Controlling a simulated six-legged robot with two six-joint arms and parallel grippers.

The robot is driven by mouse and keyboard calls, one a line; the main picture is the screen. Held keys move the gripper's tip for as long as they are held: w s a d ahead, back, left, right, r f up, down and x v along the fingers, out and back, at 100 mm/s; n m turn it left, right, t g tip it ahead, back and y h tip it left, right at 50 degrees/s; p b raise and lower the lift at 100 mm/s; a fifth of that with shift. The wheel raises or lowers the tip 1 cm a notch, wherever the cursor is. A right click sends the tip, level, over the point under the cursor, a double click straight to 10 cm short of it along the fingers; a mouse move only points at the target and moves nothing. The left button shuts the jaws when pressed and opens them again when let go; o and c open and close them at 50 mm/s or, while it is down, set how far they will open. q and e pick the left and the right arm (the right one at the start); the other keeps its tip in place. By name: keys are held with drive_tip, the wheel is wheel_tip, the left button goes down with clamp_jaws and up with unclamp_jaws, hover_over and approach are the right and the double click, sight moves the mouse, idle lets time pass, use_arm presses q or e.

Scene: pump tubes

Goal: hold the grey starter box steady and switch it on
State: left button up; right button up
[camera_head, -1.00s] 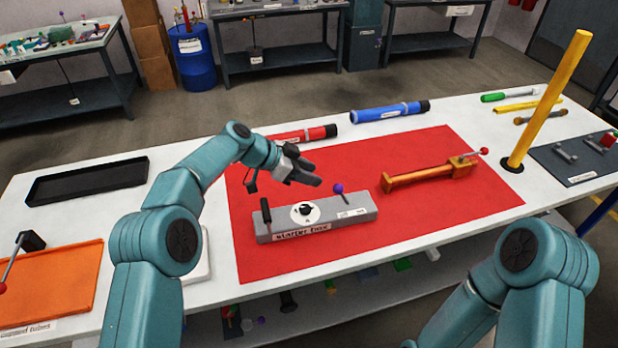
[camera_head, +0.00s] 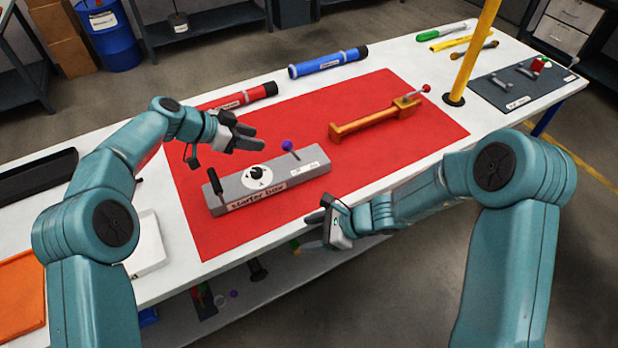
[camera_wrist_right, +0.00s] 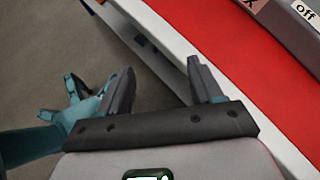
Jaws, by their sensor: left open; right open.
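The grey starter box (camera_head: 300,173) lies on the red mat (camera_head: 390,105). It has a black upright handle (camera_head: 215,180) at its left end, a white dial (camera_head: 257,176) with a black knob, and a lever with a purple ball (camera_head: 287,146) towards its right. My left gripper (camera_head: 258,138) is open above and behind the box, apart from it. My right gripper (camera_head: 312,230) is open and empty near the table's front edge, in front of the box. In the right wrist view its two fingers (camera_wrist_right: 160,85) are spread, and a corner of the box (camera_wrist_right: 285,25) with an "off" label shows at top right.
An orange tool (camera_head: 370,122) with a red-tipped lever lies right of the box. Red (camera_head: 240,97) and blue (camera_head: 327,63) tubes lie behind. A yellow post (camera_head: 474,55) stands at the right. The mat's front right is bare.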

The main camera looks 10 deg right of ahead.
sight(260, 173)
drive_tip(key=w+r+m+t+y, duration=0.1)
drive_tip(key=w+r+m+t, duration=0.4)
drive_tip(key=w+r, duration=0.4)
drive_tip(key=x, duration=1.5)
drive_tip(key=shift+w+f, duration=0.25)
drive_tip(key=shift+f, duration=0.05)
